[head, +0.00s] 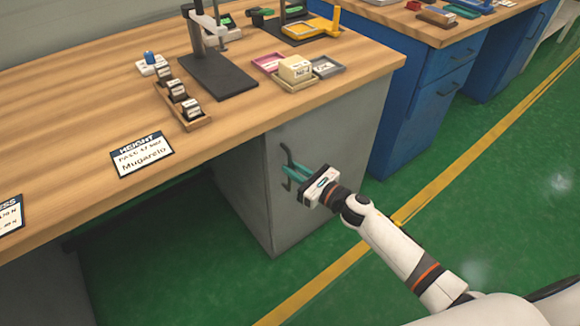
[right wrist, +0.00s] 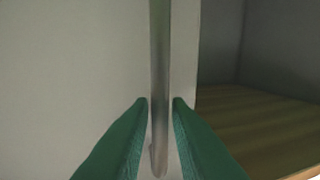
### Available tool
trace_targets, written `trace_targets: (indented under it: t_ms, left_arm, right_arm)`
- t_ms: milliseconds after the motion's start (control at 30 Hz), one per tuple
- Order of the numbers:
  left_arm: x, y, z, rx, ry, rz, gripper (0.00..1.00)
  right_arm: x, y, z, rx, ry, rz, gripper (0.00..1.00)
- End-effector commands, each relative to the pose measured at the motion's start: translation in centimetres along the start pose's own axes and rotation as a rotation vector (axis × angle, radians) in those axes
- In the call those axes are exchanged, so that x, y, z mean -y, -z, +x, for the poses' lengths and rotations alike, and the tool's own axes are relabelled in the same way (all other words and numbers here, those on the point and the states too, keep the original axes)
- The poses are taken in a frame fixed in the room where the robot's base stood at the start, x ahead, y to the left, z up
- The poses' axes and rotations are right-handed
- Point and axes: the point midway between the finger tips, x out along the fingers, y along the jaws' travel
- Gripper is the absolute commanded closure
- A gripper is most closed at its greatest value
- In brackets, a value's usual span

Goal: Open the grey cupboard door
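The grey cupboard door (head: 325,137) is on the cupboard under the wooden bench in the head view. Its dark upright handle (head: 285,156) sits near the left edge of that face. My right gripper (head: 293,172) is at the handle, with teal fingers pointing left toward it. In the right wrist view, the handle (right wrist: 159,60) runs upright between the two fingertips (right wrist: 160,100), with narrow gaps on both sides. The fingers look open; I see no clear contact. The door face (right wrist: 75,75) fills the left of that view. My left gripper is not in view.
In the right wrist view, a grey space with a wooden surface (right wrist: 262,128) lies beyond the door's edge. The bench top (head: 90,95) overhangs the cupboard and holds trays and a stand. A blue cabinet (head: 425,110) stands at right. The green floor in front is clear.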

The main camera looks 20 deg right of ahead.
Motion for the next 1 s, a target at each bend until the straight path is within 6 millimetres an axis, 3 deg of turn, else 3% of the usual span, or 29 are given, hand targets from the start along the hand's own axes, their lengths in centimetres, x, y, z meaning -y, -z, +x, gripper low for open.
trace_targets:
  t_ms: [200, 467, 600, 1000]
  left_arm:
    - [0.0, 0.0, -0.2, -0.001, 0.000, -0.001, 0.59]
    - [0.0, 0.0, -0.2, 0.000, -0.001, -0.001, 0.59]
    - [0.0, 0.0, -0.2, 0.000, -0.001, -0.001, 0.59]
    - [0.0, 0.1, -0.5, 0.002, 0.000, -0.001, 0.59]
  right_arm:
    - [0.0, 0.0, 1.6, 0.001, -0.001, 0.000, 0.83]
    - [0.0, 0.0, 1.6, 0.001, 0.000, 0.001, 0.83]
    - [0.0, 0.0, 1.6, 0.001, 0.000, 0.001, 1.00]
    - [0.1, -0.2, 0.7, 0.002, 0.021, 0.000, 1.00]
